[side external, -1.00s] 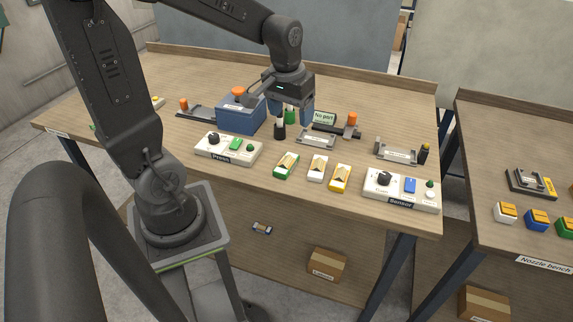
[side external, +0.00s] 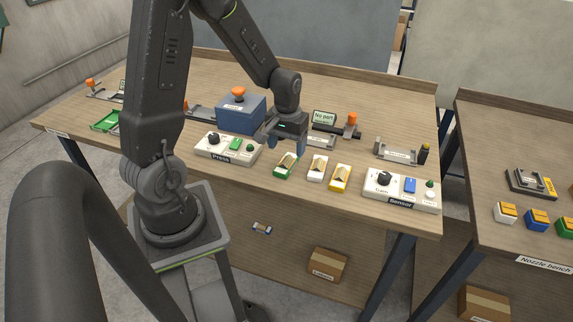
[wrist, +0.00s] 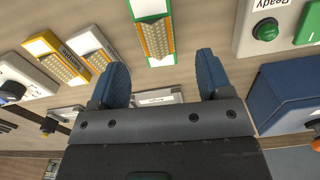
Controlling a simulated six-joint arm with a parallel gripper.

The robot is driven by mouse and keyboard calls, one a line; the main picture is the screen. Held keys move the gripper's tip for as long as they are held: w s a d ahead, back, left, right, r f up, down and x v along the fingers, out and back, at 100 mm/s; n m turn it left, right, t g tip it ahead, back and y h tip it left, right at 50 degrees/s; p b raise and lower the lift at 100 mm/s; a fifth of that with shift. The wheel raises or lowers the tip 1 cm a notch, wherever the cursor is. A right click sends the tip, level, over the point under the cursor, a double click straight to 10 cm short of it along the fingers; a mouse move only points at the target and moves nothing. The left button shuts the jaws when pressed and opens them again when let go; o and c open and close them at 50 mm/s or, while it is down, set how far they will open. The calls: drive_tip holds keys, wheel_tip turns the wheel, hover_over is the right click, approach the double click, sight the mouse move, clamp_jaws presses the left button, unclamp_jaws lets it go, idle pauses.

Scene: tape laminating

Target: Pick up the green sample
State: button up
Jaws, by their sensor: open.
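The green sample (side external: 286,165) is a green and white block with a tan textured top. It lies on the bench, left of a white sample (side external: 317,168) and a yellow one (side external: 340,178). In the wrist view the green sample (wrist: 155,38) is at the top centre, ahead of the two fingers and partly cut off by the frame edge. My gripper (side external: 286,142) has its blue fingers pointing down, apart and empty, just behind and above the green sample. It also shows in the wrist view (wrist: 160,72). Nothing is between the fingers.
The Press panel (side external: 210,146) and blue press box (side external: 241,112) are left of my gripper. The Sensor panel (side external: 402,191) stands at right. A metal fixture (side external: 319,140) is behind the samples. A green tray (side external: 106,121) lies at far left.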

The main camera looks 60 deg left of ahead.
sight(288, 156)
drive_tip(key=f, duration=0.5)
drive_tip(key=shift+w, duration=0.25)
drive_tip(key=shift+r, duration=0.1)
drive_tip(key=shift+c, duration=0.3)
drive_tip(key=c, duration=1)
drive_tip(key=shift+o, duration=0.2)
drive_tip(key=shift+r, duration=0.1)
